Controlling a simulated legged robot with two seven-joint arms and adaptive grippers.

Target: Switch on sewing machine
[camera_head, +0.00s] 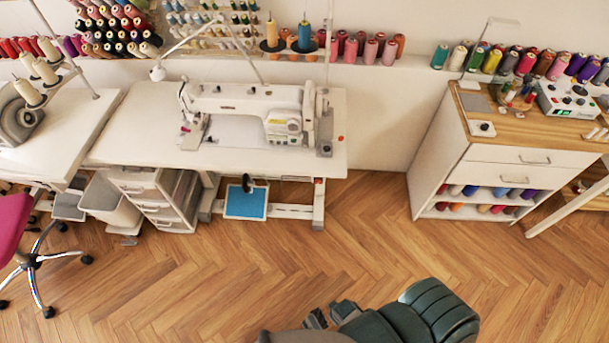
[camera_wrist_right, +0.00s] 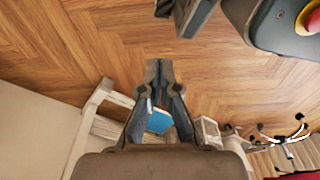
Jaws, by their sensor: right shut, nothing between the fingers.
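The white sewing machine (camera_head: 245,98) stands on a white table (camera_head: 130,140) against the back wall, its head at the left and its thick end at the right. A narrow grey part (camera_head: 325,135) sits at its right end, with a small orange-red dot (camera_head: 341,138) beside it on the tabletop. I cannot tell from here whether the machine is on. My right gripper (camera_wrist_right: 159,66) is shut and empty in the right wrist view, over the wood floor, apart from the machine. I cannot make out my left gripper.
A blue pedal (camera_head: 245,202) lies under the table. A white drawer unit (camera_head: 150,190) and a pink chair (camera_head: 14,228) stand at the left. A wood-topped cabinet (camera_head: 500,155) stands at the right. The floor before the table is clear.

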